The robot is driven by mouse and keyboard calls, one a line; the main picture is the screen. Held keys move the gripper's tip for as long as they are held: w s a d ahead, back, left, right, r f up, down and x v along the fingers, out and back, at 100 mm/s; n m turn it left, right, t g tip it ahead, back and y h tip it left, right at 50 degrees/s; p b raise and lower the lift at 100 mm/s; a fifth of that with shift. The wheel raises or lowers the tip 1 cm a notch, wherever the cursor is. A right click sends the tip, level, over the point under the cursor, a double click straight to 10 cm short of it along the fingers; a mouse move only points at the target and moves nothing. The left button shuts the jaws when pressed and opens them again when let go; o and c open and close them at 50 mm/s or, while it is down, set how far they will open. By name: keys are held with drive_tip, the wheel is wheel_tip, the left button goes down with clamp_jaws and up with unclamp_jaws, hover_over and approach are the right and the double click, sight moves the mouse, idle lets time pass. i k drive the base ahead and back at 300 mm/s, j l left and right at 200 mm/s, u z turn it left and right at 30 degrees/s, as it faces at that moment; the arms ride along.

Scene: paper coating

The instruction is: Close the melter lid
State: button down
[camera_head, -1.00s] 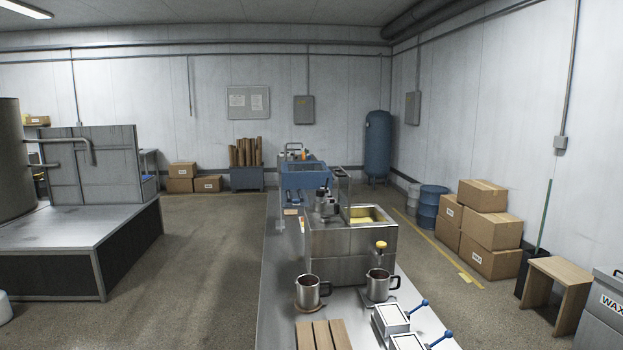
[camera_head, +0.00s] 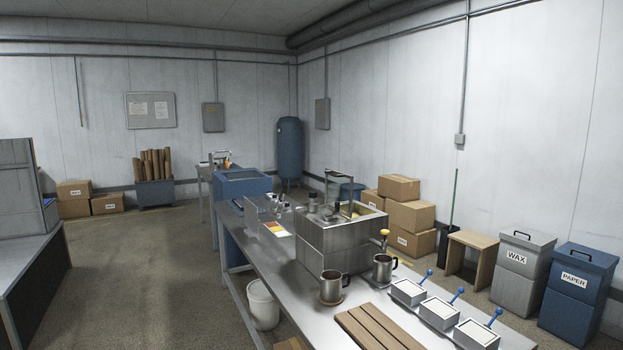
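The melter (camera_head: 347,244) is a square steel box on the long steel table, right of the picture's middle. Its lid (camera_head: 340,187) stands up from the top at the back, seen at a steep angle, so the melter is open. A little yellow wax (camera_head: 350,211) shows inside. A tap with a yellow knob (camera_head: 384,234) sits on its right front. My gripper is not in view.
Wooden slats (camera_head: 378,328) and several moulds with blue handles (camera_head: 439,312) lie nearer. The floor at left (camera_head: 150,270) is clear.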

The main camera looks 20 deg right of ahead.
sight(328, 173)
drive_tip(key=i+j+z, duration=0.1)
drive_tip(key=i+j, duration=0.2)
drive_tip(key=i+j+z, duration=0.1)
drive_tip(key=i+j, duration=0.2)
drive_tip(key=j, duration=0.2)
drive_tip(key=i+j+z, duration=0.1)
drive_tip(key=i+j, duration=0.2)
drive_tip(key=i+j+z, duration=0.1)
drive_tip(key=i+j, duration=0.15)
drive_tip(key=j, duration=0.3)
